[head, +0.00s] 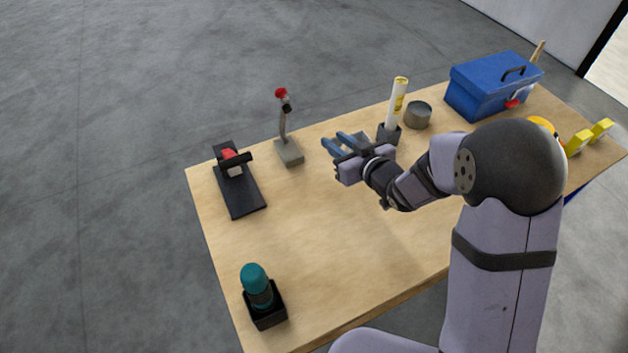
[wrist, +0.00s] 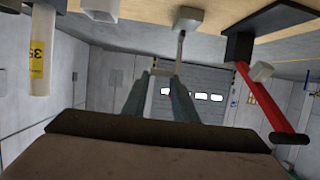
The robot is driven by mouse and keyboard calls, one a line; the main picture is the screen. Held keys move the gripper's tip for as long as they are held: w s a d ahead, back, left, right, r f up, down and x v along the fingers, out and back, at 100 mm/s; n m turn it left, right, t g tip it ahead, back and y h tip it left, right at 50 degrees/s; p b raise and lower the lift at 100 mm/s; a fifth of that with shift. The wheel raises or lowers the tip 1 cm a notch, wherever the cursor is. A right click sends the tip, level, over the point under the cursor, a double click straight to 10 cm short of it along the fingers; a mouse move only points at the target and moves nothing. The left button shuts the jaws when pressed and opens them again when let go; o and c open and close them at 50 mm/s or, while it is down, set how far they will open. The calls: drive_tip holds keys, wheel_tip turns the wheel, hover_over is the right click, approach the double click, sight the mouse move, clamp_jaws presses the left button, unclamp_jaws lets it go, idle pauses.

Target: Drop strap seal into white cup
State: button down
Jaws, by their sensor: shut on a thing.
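My gripper (head: 340,141) is above the far part of the table, its two blue-grey fingers pointing left. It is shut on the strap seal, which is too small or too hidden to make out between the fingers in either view. In the wrist view the fingers (wrist: 163,76) show from behind.
A lever with a red top (head: 283,118) on a grey block stands between my gripper and the black stand. A white tube with a yellow label (head: 398,97), a grey tin (head: 418,115) and a blue toolbox (head: 490,85) are farther right. A teal-topped item (head: 255,280) stands front left. The middle is clear.

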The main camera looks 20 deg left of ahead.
drive_tip(key=w+d+r+m+t+h, duration=0.1)
drive_tip(key=w+d+r+m+h, duration=0.15)
drive_tip(key=w, duration=0.35)
drive_tip(key=w+d+r+m+t+h, duration=0.1)
drive_tip(key=w+r+t, duration=0.15)
drive_tip(key=w, duration=0.35)
wheel_tip(320, 180, down, 9)
drive_tip(key=w+d+m+h+b, duration=0.1)
drive_tip(key=d+b, duration=0.1)
drive_tip(key=b, duration=0.1)
drive_tip(key=shift+d+r+h, duration=0.1)
drive_tip(key=shift+h, duration=0.15)
drive_tip(key=c, duration=1.4)
unclamp_jaws()
drive_tip(key=shift+o, duration=0.2)
drive_tip(key=shift+s+m, duration=0.1)
drive_tip(key=shift+m, duration=0.15)
drive_tip(key=b+v, duration=0.3)
drive_tip(key=v, duration=0.4)
drive_tip(key=shift+d+r, duration=0.1)
drive_tip(key=shift+d, duration=0.05)
